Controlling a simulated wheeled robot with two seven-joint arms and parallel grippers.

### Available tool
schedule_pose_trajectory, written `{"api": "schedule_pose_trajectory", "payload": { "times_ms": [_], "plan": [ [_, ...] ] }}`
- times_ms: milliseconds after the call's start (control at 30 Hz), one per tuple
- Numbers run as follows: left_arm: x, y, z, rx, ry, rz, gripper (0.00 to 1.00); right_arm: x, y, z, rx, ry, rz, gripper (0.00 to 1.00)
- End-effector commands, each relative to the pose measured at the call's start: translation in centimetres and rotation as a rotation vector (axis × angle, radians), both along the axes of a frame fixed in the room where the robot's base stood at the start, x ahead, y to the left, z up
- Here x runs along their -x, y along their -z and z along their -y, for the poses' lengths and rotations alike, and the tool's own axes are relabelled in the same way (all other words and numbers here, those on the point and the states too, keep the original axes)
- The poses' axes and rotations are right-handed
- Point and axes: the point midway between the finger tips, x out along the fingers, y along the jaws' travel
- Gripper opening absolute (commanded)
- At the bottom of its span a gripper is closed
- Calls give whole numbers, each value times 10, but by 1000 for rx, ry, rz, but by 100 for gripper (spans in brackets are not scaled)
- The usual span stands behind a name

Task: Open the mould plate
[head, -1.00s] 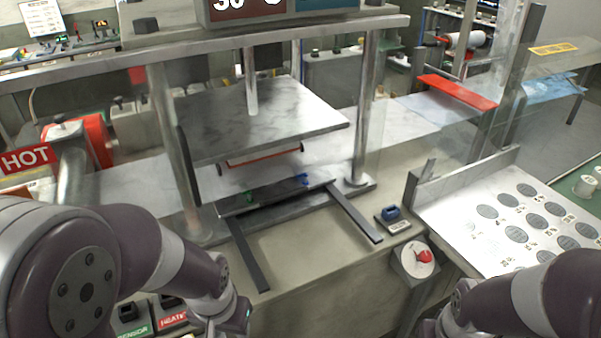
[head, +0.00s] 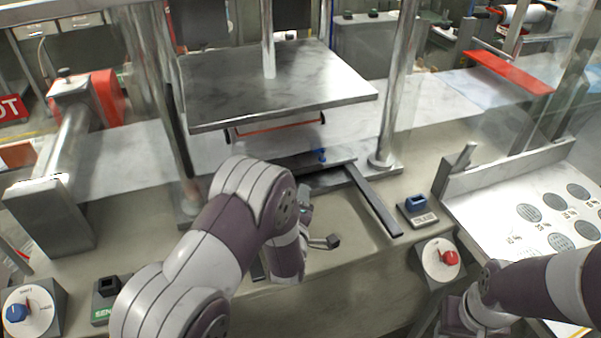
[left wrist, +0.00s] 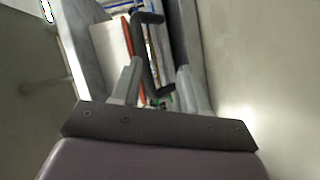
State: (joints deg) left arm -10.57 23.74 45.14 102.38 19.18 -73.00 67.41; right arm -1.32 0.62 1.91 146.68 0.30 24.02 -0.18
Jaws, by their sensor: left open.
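The mould plate (head: 335,164) is a dark flat slab on the press bed, below the raised upper platen. A blue piece (head: 321,155) stands on it; its left part is hidden by my left arm. My left gripper (head: 318,217) is in front of the plate, partly hidden by its own wrist. In the left wrist view my left gripper (left wrist: 159,68) is open, its two grey fingers apart. A black bent bar (left wrist: 149,55) shows between and beyond the fingers; I cannot tell whether they touch it. My right arm is at lower right, its gripper not visible.
The grey upper platen (head: 275,85) hangs above, with a red bar (head: 280,125) under it. Metal posts flank the press. A dark rail (head: 372,200) runs forward.

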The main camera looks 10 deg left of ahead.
Motion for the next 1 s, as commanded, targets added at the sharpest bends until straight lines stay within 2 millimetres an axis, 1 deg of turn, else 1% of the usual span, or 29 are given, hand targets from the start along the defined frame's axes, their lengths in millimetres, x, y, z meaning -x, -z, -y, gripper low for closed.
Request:
{"api": "schedule_pose_trajectory", "payload": {
  "times_ms": [33,133,233,300,367,600,700,833,900,1000],
  "plan": [
    [2,13,0,58,-23,97,44,0,11,0,0,0,0,38],
    [9,11,-1,161,-50,277,44,0,15,0,0,0,0,38],
    [13,8,-2,204,-51,357,44,0,16,0,0,0,0,38],
    [9,5,-3,212,-52,375,44,0,14,0,0,0,0,38],
    [0,2,-5,214,-55,377,44,0,11,0,0,0,0,38],
    [-59,-10,-17,212,-54,375,44,0,3,0,0,0,0,38],
    [-80,-14,-21,211,-53,374,44,0,0,0,0,0,0,38],
    [-99,-16,-24,211,-52,373,44,0,-1,0,0,0,0,38],
    [-104,-17,-25,211,-51,372,44,0,-2,0,0,0,0,38],
    [-107,-17,-26,210,-51,371,44,0,-2,0,0,0,0,38]
  ]
}}
